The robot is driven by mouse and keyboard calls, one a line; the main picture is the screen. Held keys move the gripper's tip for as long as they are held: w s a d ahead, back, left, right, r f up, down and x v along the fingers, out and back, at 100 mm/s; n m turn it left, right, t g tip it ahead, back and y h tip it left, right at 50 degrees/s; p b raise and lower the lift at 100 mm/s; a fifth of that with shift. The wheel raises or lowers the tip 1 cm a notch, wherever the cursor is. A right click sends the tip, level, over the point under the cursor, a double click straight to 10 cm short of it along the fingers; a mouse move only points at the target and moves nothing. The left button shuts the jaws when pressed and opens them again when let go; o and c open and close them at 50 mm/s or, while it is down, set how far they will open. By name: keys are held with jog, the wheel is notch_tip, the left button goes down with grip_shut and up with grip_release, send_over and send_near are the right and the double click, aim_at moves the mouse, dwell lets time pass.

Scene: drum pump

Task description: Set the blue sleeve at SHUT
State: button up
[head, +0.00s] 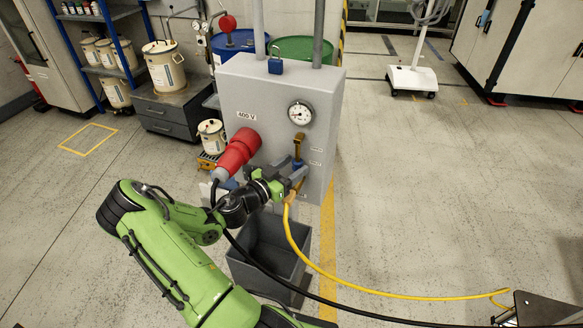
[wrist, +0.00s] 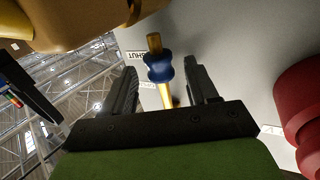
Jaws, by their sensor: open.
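The blue sleeve (wrist: 158,69) sits around a thin brass rod (wrist: 166,97) on the grey cabinet's face. In the wrist view it lies between the two fingers of my gripper (wrist: 163,74), which is open, with a gap visible on each side. The upside-down SHUT label (wrist: 137,55) is to the sleeve's left and slightly above its middle in that picture. A second label (wrist: 147,85), too blurred to read, is lower. In the head view the sleeve (head: 297,163) shows just above my gripper (head: 297,177), below a brass part (head: 298,145).
The grey cabinet (head: 262,98) carries a gauge (head: 299,113) and a large red plug (head: 239,150) left of my gripper. A yellow hose (head: 301,250) hangs below my gripper. A grey bin (head: 255,265) stands on the floor underneath. Open floor lies to the right.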

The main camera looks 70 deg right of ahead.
jog(key=b+v, duration=0.3)
jog(key=v, duration=1.2)
jog(key=shift+w+a, duration=0.2)
jog(key=shift+a, duration=0.2)
